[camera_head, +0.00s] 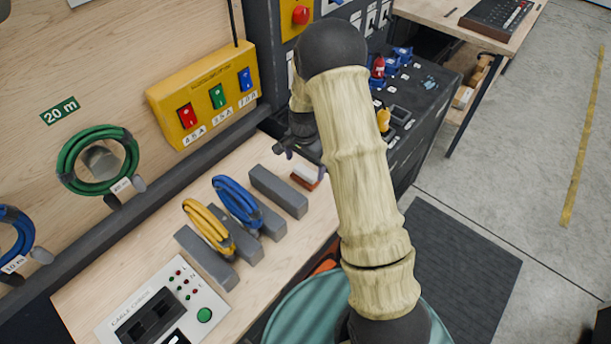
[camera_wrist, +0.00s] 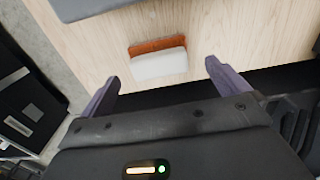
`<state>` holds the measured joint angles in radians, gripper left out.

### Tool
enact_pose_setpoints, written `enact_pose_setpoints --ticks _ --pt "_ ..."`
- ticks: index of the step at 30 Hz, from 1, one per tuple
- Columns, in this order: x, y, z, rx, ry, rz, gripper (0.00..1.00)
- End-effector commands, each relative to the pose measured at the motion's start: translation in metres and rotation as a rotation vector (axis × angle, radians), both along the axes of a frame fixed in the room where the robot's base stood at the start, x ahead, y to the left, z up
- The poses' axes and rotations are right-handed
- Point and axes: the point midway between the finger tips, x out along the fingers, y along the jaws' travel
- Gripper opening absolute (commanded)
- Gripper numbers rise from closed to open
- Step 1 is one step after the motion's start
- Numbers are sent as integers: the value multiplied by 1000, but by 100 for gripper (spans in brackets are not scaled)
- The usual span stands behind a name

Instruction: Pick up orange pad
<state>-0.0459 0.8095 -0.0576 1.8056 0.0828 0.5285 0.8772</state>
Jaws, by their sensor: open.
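The orange pad (camera_wrist: 157,46) lies on the light wooden bench top and shows an orange strip with a white block-like part along one side. In the head view the pad (camera_head: 306,178) is small and sits near the bench's right edge. My gripper (camera_wrist: 162,73) is open and empty in the wrist view. Its two fingertips stand apart, one to each side of the pad's near side, and the pad lies just beyond them. In the head view my gripper (camera_head: 287,151) is partly hidden by its own wrist, above the bench close to the pad.
Grey holder blocks (camera_head: 278,192) stand left of the pad, with a blue cable coil (camera_head: 237,203) and a yellow cable coil (camera_head: 208,226) among them. A yellow switch box (camera_head: 204,95) is behind. A dark cabinet (camera_head: 425,90) with small items stands beyond the bench's right edge.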

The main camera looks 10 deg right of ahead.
Motion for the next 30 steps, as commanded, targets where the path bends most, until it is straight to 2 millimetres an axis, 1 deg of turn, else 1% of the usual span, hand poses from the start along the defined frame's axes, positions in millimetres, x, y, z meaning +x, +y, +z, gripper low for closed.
enact_pose_setpoints --ticks 5,12,15,19,30 --pt "-1 -1 -8 0 4 -1 100" --pt "-1 -3 -39 0 4 0 100" --pt "0 -3 -48 0 2 0 100" --pt "0 -3 -52 -1 1 0 100" --pt "0 -3 -52 0 0 0 100"
